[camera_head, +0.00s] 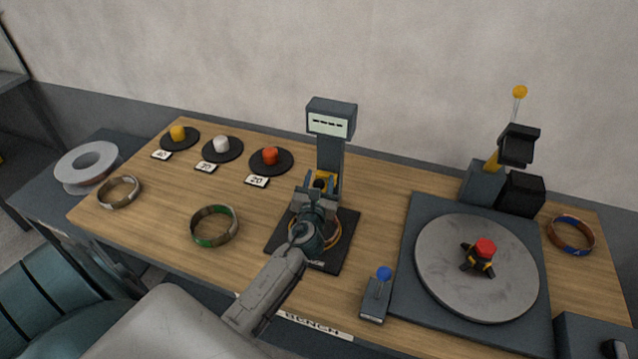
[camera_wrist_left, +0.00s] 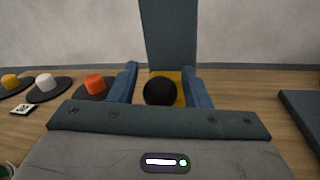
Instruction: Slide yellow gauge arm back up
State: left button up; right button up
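The gauge stands mid-table, with a grey column (camera_head: 330,156), a display head (camera_head: 331,119) and a dark base (camera_head: 340,258). The yellow gauge arm (camera_head: 333,179) sits low on the column, partly hidden by my gripper. Its black knob (camera_wrist_left: 160,91) shows in the left wrist view. My left gripper (camera_head: 318,186) reaches over the base towards the column. In the wrist view its two blue-grey fingers (camera_wrist_left: 160,84) stand either side of the knob, with small gaps showing, so it looks open. A copper-coloured ring (camera_head: 333,238) lies on the base under the gripper. My right gripper is not in view.
Coloured weights on black discs (camera_head: 223,149) stand back left. A green-marked ring (camera_head: 214,226) lies left of the gauge. A blue-knobbed lever (camera_head: 376,295) stands front right, near a round turntable (camera_head: 440,275). A tall yellow-knobbed lever (camera_head: 519,93) rises behind it.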

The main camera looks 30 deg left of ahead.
pick_arm(q)
jog(key=shift+o, duration=0.4)
jog(key=shift+s+f, duration=0.1)
jog(key=shift+f, duration=0.05)
jog(key=shift+s+d+f, duration=0.15)
jog(key=shift+s, duration=0.15)
jog(key=b+v, duration=0.2)
jog(key=v, duration=0.8)
jog(key=shift+r, duration=0.3)
jog(key=shift+s, duration=0.1)
